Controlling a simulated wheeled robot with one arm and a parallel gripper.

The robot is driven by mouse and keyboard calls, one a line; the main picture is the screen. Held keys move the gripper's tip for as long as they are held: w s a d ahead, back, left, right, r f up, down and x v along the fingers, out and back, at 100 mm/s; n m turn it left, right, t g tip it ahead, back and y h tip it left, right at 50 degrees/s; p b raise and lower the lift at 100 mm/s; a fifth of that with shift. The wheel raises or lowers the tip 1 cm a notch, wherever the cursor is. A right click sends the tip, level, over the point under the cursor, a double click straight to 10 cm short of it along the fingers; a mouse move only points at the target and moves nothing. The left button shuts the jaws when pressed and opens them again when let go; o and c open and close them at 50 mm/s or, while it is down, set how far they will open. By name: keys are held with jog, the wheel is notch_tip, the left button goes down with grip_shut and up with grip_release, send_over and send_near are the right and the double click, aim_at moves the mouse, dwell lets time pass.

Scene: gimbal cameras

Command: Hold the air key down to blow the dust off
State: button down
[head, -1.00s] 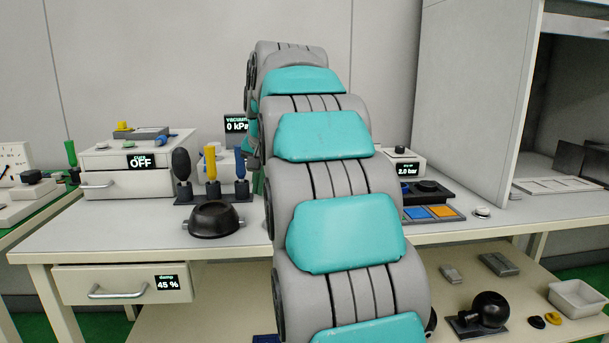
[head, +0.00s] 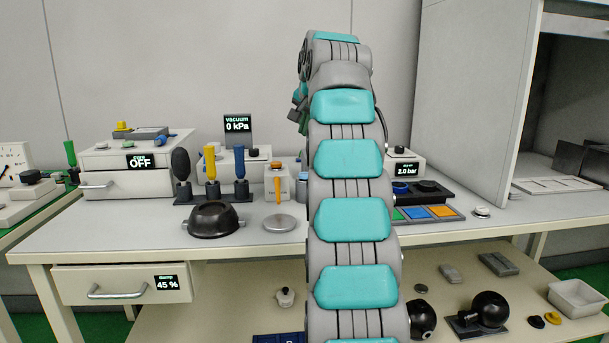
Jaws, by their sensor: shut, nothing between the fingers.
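A small white box (head: 405,158) with a black knob on top and a screen reading 2.0 bar (head: 408,169) stands at the back of the bench, right of my arm. In front of it lies a panel with coloured square keys; a blue key (head: 414,213) and an orange key (head: 441,211) show, and a green one is partly covered by my arm. I cannot tell which of these is the air key. No dust can be made out. My arm rises through the middle of the head view, and its far end bends down behind it. My gripper's fingers are hidden.
A black bowl (head: 213,220), a round metal disc (head: 280,223) and a rack of coloured handles (head: 212,190) stand left of my arm. A vacuum display (head: 237,125) reads 0 kPa. A tall grey cabinet (head: 470,110) bounds the right. A dark tray (head: 455,198) sits behind the keys.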

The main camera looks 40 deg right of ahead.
jog(key=shift+f, duration=0.15)
jog(key=b, duration=0.8)
send_over(304, 175)
notch_tip(304, 175, down, 7)
jog(key=shift+f, duration=0.1)
jog(key=shift+f+b, duration=0.4)
jog(key=shift+f, duration=0.25)
dwell(1.2)
jog(key=shift+f, duration=0.4)
jog(key=shift+f+b, duration=0.55)
dwell(0.6)
jog(key=shift+r, duration=0.1)
dwell(1.1)
jog(key=shift+d+r+p, duration=0.1)
jog(key=shift+r+p, duration=0.75)
jog(key=shift+p, duration=0.15)
